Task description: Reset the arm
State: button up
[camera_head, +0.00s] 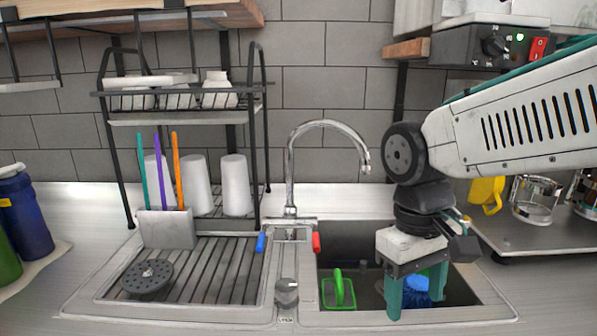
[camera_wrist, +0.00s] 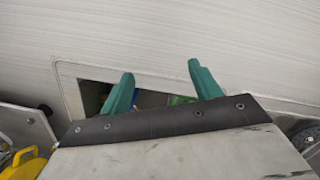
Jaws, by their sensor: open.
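My gripper (camera_head: 414,297) hangs at the right side of the head view, fingers pointing down in front of the right sink basin (camera_head: 372,258). Its two teal fingers are apart, and nothing is held between them. In the wrist view my gripper (camera_wrist: 161,71) also shows open fingers over the sink opening, with the pale counter (camera_wrist: 200,30) around it. A blue bristly object (camera_head: 417,290) shows behind the fingers, partly hidden. My arm reaches in from the right edge and bends down at the wrist.
A green-framed item (camera_head: 338,292) lies in the basin beside the faucet (camera_head: 290,165). A dish rack (camera_head: 190,118) with cups stands left. A holder (camera_head: 167,229) carries coloured sticks. A yellow cup (camera_head: 486,193) and a machine with a red switch (camera_head: 538,48) are at right.

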jog(key=s+d+m+t, duration=0.3)
jog(key=s+d+m, duration=0.1)
jog(key=s+d, duration=0.5)
jog(key=shift+s+d+r+y, duration=0.2)
jog(key=shift+s+d+y, duration=0.1)
jog(key=shift+d+y, duration=0.1)
